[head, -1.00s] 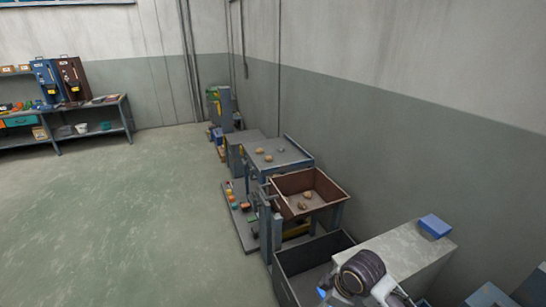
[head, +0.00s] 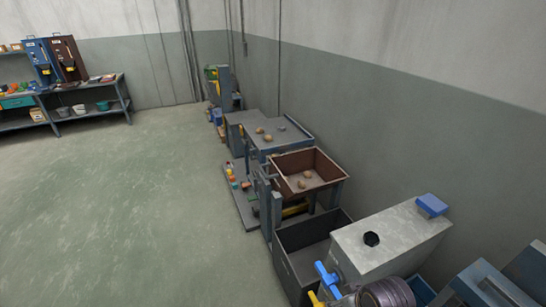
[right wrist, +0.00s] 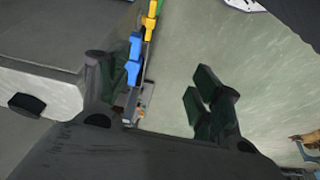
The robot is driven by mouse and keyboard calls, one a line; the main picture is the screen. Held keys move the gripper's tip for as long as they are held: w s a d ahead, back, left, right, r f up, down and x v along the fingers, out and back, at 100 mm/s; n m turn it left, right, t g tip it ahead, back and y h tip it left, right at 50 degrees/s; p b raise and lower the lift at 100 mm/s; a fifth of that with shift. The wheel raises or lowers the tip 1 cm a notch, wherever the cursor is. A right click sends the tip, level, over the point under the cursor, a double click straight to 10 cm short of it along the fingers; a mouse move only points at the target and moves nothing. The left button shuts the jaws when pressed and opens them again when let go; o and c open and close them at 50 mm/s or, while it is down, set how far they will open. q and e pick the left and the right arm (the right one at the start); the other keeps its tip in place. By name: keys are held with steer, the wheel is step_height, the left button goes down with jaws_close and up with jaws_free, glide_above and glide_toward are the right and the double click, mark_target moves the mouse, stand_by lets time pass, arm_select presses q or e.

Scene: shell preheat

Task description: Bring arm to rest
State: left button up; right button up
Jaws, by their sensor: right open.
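My right gripper (right wrist: 155,95) is open and empty in the right wrist view, its two dark fingers spread apart over the green floor. A blue handle (right wrist: 133,60) and a yellow handle (right wrist: 150,22) show beyond the fingers, near the left one; I cannot tell any contact. In the head view, a dark ribbed part of my right arm shows at the bottom edge, and the gripper itself is not clear. My left gripper is not in view.
An open grey bin (head: 296,270) stands left of the box. Beyond it are a brown tray (head: 335,180) holding a few brown lumps and a grey table (head: 290,132). A wall runs along the right. Open floor (head: 120,210) lies to the left.

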steer(key=s+d+f+m+g, duration=0.1)
steer(key=s+f, duration=0.1)
steer(key=f, duration=1.5)
steer(key=s+d+f+m, duration=0.1)
steer(key=s+f, duration=0.2)
steer(key=f, duration=1.3)
steer(key=s+d+f, duration=0.2)
steer(key=s+f, duration=0.8)
steer(key=s, duration=0.1)
steer(key=s+d+f+g+h, duration=0.1)
steer(key=s+d+f, duration=0.1)
steer(key=s+f, duration=0.8)
steer(key=shift+s+d+g, duration=0.2)
steer(key=shift+s+g, duration=0.1)
steer(key=shift+s, duration=0.35)
steer(key=shift+f, duration=0.1)
